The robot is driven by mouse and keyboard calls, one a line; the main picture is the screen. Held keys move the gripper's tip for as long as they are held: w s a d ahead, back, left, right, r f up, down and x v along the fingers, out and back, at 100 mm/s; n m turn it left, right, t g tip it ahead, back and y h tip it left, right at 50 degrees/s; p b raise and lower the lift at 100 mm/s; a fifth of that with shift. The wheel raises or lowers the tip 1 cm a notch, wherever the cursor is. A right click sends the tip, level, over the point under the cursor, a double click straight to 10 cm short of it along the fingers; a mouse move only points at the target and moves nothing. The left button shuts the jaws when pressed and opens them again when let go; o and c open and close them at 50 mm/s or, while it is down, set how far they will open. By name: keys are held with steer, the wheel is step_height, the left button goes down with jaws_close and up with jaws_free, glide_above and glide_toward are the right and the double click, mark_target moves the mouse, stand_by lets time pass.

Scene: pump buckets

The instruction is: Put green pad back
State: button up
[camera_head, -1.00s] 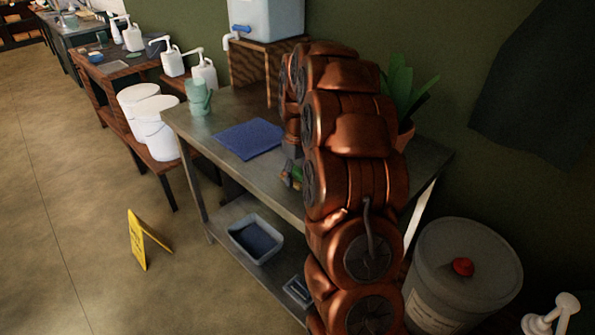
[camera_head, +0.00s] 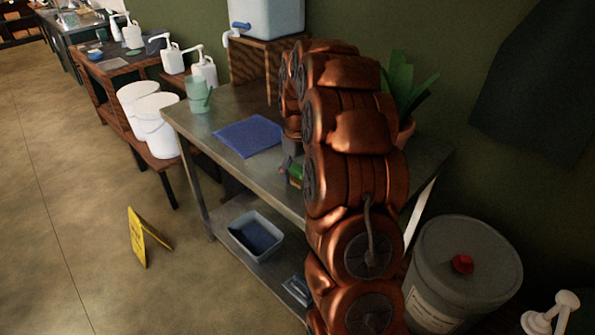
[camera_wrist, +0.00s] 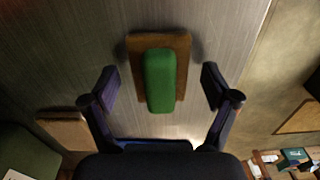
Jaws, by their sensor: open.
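The green pad (camera_wrist: 160,80) is a rounded green block on a brown, flat piece (camera_wrist: 180,42) over the metal table (camera_wrist: 70,40). In the wrist view my gripper (camera_wrist: 159,70) is open, with one finger at each side of the pad and a gap on both sides. In the head view a small bit of green (camera_head: 294,171) shows at the left edge of my arm, which hides most of the gripper and that part of the table (camera_head: 225,105).
A blue cloth (camera_head: 248,136) and a green cup (camera_head: 197,96) are on the table. A plant (camera_head: 403,85) and a wooden stand (camera_head: 262,70) are behind. A grey bin (camera_head: 256,250) sits on the lower shelf. A yellow floor sign (camera_head: 138,240) and a large bucket (camera_head: 465,280) stand nearby.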

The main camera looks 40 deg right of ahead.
mark_target(298, 168)
step_height(298, 168, up, 12)
steer(key=b, duration=0.2)
stand_by(0.4)
steer(key=s+a, duration=1.3)
steer(key=a, duration=0.4)
steer(key=s+a+f, duration=0.2)
steer(key=s+a, duration=0.1)
steer(key=s, duration=0.4)
steer(key=s+a+f+m+g, duration=0.1)
steer(key=s+a+f, duration=0.1)
steer(key=s, duration=0.4)
steer(key=s+a+f, duration=0.3)
steer(key=s, duration=0.4)
steer(key=shift+s+a+f+m+g, duration=0.3)
steer(key=shift+s+a+g, duration=0.05)
steer(key=shift+g, duration=0.05)
steer(key=shift+r+p, duration=0.85)
steer(key=shift+r, duration=0.2)
